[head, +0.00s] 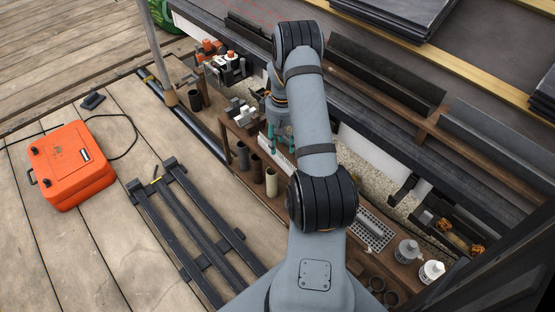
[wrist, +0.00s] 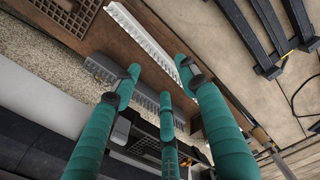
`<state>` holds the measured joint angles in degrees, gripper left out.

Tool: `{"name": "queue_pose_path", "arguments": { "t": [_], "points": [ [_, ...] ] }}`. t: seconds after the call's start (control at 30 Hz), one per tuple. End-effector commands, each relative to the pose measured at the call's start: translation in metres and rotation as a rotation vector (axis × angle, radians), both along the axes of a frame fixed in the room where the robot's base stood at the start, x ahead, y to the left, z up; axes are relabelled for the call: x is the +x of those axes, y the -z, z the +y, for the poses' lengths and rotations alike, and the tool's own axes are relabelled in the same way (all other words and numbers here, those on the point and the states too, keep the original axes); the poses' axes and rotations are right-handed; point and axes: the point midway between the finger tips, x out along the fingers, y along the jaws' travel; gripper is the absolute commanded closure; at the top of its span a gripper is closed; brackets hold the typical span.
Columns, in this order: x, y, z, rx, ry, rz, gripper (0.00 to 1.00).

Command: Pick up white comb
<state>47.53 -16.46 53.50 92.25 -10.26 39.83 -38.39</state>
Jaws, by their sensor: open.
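The white comb (wrist: 140,33) is a long, narrow, toothed strip lying on a brown wooden plank in the upper middle of the wrist view. A grey toothed strip (wrist: 122,80) lies alongside, left of and below it. My gripper (wrist: 160,76) has teal fingers with dark joints; they are spread apart with nothing between them. The fingertips appear over the space between the two strips, and the right-hand finger overlaps the lower end of the white comb. In the head view my gripper (head: 284,132) hangs over the narrow workbench, and my arm hides part of what lies beneath.
Brown and cream cups (head: 271,181) stand along the bench left of my gripper. An orange case (head: 72,165) and black rails (head: 187,229) lie on the deck. Dark gutters (head: 385,75) run behind.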

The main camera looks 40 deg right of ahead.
Motion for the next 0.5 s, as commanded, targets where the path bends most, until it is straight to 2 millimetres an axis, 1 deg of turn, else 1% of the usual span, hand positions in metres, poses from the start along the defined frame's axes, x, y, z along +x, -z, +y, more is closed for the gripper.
{"name": "queue_pose_path", "arguments": {
  "t": [0.03, 0.1, 0.27, 0.5],
  "points": [
    [0.000, 0.012, 0.001, 0.001, -0.001, 0.001, 0.57],
    [0.000, 0.020, 0.001, 0.001, 0.000, 0.001, 0.57],
    [0.001, 0.031, 0.001, 0.000, 0.001, -0.001, 0.57],
    [0.001, 0.067, 0.001, 0.000, 0.000, 0.001, 0.57]
  ]
}}
